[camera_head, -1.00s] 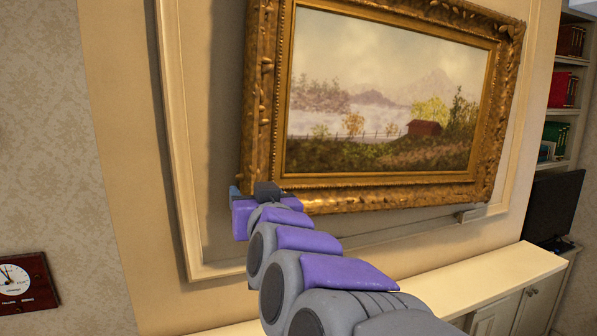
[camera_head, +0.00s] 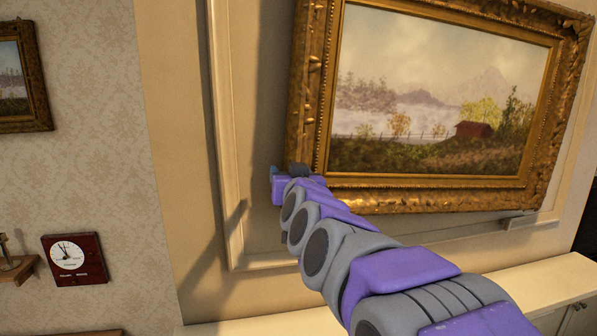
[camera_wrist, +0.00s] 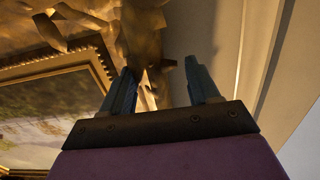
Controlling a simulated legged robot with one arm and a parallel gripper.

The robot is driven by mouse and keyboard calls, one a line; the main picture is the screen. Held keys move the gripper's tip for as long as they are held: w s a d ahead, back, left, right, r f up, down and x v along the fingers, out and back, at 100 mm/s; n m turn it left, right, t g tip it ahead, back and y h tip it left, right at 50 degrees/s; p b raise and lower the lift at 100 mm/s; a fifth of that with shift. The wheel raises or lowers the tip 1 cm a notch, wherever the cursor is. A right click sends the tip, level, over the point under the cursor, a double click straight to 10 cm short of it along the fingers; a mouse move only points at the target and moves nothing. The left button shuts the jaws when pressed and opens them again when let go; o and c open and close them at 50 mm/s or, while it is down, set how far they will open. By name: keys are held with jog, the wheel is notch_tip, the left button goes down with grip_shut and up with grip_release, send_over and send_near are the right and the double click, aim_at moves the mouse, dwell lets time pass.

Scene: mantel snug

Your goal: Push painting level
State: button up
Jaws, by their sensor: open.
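The painting (camera_head: 430,90), a landscape in an ornate gold frame (camera_head: 430,199), hangs on the wall in the head view. It sits tilted clockwise against the wall panel's moulding. My gripper (camera_head: 289,170) is at the frame's lower left corner, and my arm hides part of that corner. In the wrist view my gripper (camera_wrist: 160,68) is open, its two dark fingers apart. The carved frame (camera_wrist: 145,45) shows beyond and left of the fingers, with part of the picture (camera_wrist: 40,110) at far left. I cannot tell whether a finger touches the frame.
The panel moulding (camera_head: 222,140) runs left of the painting. A white mantel shelf (camera_head: 530,285) lies below. A clock (camera_head: 70,255), a small shelf (camera_head: 18,268) and another framed picture (camera_head: 15,80) are on the left wall.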

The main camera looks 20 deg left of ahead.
jog(key=shift+w+d, duration=0.5)
jog(key=shift+d, duration=0.35)
jog(key=shift+s+a, duration=0.2)
jog(key=shift+a, duration=0.4)
jog(key=c, duration=0.5)
jog(key=shift+d, duration=0.1)
grip_shut()
